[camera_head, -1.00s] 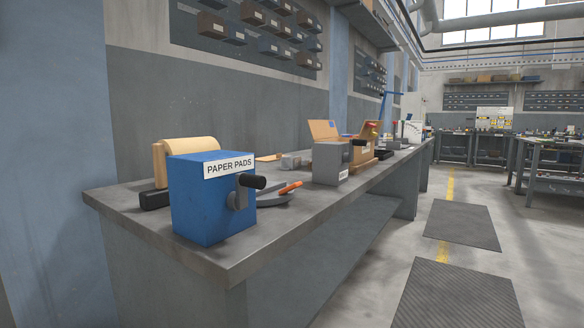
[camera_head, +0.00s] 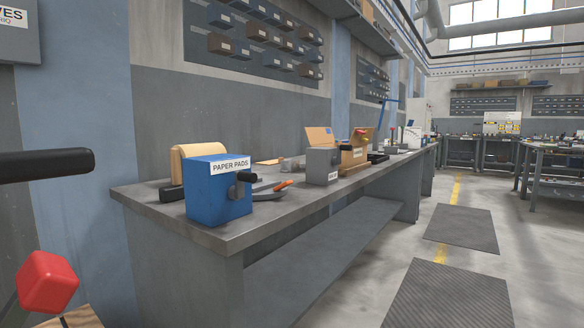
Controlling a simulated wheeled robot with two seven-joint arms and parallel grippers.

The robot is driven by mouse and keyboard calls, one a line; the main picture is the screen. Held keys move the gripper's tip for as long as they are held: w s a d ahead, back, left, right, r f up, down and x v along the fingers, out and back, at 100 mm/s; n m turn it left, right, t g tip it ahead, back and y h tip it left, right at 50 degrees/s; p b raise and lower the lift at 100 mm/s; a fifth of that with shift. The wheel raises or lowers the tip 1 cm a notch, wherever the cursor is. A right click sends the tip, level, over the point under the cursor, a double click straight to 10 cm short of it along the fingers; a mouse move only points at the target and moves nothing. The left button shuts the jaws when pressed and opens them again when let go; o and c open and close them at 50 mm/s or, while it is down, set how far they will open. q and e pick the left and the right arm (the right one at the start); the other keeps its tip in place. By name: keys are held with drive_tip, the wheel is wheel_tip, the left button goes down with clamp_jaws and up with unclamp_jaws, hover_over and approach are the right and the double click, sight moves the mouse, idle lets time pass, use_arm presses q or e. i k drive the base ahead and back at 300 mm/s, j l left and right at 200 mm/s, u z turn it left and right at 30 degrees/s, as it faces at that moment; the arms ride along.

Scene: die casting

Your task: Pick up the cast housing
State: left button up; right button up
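I cannot make out the cast housing for certain in the head view. Neither of my grippers is in view.
A paper roll (camera_head: 197,152), an orange-handled tool (camera_head: 283,185) and an open cardboard box (camera_head: 353,155) are on the bench. A red knob (camera_head: 48,282) and a black bar (camera_head: 45,166) are close at left. The floor with dark mats (camera_head: 450,296) is clear at right.

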sight(290, 165)
drive_tip(key=i+l+u, duration=0.1)
drive_tip(key=i+l, duration=0.15)
drive_tip(key=l, duration=0.15)
drive_tip(key=i+l+u, duration=0.1)
drive_tip(key=i+l, duration=0.2)
drive_tip(key=i+l+u, duration=0.1)
drive_tip(key=i+l, duration=0.15)
drive_tip(key=l, duration=0.25)
drive_tip(key=i+l+u, duration=0.1)
drive_tip(key=l, duration=0.3)
drive_tip(key=i+l, duration=0.3)
drive_tip(key=l, duration=0.2)
drive_tip(key=i+l+u, duration=0.15)
drive_tip(key=l, duration=0.25)
drive_tip(key=i+l+u, duration=0.1)
drive_tip(key=i+l, duration=0.2)
drive_tip(key=l, duration=0.2)
drive_tip(key=i+l+u, duration=0.1)
drive_tip(key=l, duration=0.4)
drive_tip(key=i, duration=0.05)
